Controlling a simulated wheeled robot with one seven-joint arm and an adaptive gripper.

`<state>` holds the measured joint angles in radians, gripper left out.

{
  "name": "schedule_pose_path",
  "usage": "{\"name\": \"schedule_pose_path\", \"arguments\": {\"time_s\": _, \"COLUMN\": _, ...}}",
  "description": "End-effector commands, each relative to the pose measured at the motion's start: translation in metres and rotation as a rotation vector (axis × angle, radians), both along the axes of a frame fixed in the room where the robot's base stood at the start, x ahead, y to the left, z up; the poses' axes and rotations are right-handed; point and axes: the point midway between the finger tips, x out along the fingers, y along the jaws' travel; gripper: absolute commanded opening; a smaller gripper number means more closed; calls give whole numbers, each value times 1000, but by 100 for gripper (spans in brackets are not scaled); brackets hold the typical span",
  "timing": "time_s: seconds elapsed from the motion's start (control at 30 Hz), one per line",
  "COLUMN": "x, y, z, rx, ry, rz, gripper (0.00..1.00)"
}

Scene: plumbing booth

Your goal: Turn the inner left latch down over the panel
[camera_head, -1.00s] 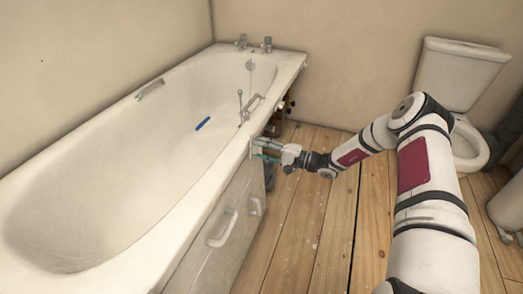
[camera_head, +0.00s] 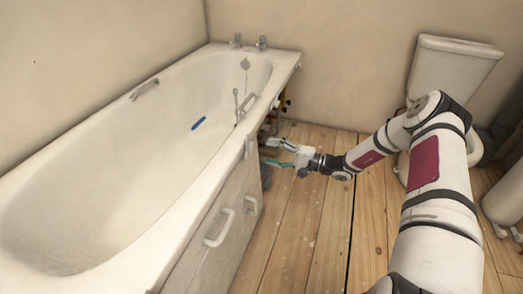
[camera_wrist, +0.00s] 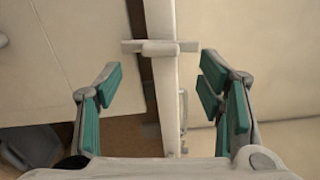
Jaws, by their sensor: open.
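The latch (camera_wrist: 160,47) is a small pale bar in the wrist view. It lies crosswise to the bath rim (camera_wrist: 166,100), and its left end reaches over the dark gap to the panel's edge. In the head view the latch (camera_head: 249,147) shows small on the rim's side, above the near panel's (camera_head: 232,195) far end. My gripper (camera_head: 276,154) is open and empty, with teal pads, and stands just to the right of the latch. In the wrist view the gripper's fingers (camera_wrist: 163,93) stand apart on either side of the rim, below the latch in the picture.
The panel has white handles (camera_head: 220,228). Beyond its far end the bath's underside is open, with pipes (camera_head: 284,102). A blue thing (camera_head: 199,123) lies in the bath (camera_head: 110,165). A toilet (camera_head: 450,75) stands at the back right. The wooden floor (camera_head: 305,225) is clear.

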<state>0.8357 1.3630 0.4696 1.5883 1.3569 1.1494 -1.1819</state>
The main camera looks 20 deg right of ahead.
Motion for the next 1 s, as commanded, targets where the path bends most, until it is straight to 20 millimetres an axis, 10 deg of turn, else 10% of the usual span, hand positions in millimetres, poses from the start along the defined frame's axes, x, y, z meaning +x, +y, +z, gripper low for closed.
{"name": "schedule_pose_path", "arguments": {"time_s": 0.37, "x": -33, "y": -45, "z": 0, "rx": 1, "ry": 1, "rz": 0, "gripper": 62}}
{"name": "schedule_pose_path", "arguments": {"time_s": 1.0, "x": -36, "y": -46, "z": 3, "rx": -5, "ry": 1, "rz": 12, "gripper": 62}}
